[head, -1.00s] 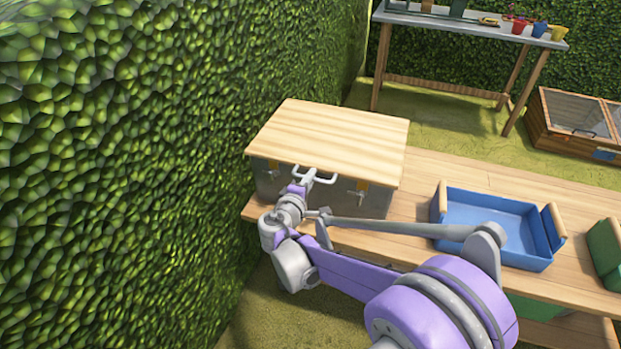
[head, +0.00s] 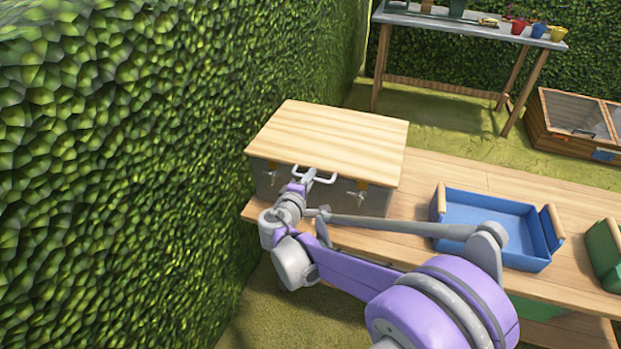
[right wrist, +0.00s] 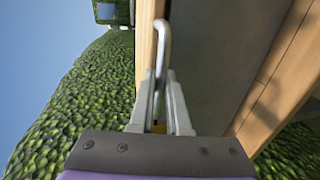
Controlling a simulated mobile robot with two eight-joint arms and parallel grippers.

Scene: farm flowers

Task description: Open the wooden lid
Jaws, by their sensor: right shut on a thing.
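The wooden lid (head: 330,134) lies flat and closed on a grey box (head: 275,183) at the left end of the wooden bench. A light metal handle (head: 324,179) sticks out at the lid's front edge. My right gripper (head: 309,178) is at the handle, coming from the front. In the right wrist view its fingers (right wrist: 163,98) are shut on the handle (right wrist: 163,45), beside the lid's edge (right wrist: 147,55) and the grey box wall (right wrist: 212,60). My left gripper does not show.
A blue tray (head: 490,222) with wooden grips stands on the bench (head: 415,180) to the right, near a green container (head: 608,250). A tall hedge (head: 120,180) runs close along the left. A table with pots (head: 470,26) and a cold frame (head: 575,125) stand behind.

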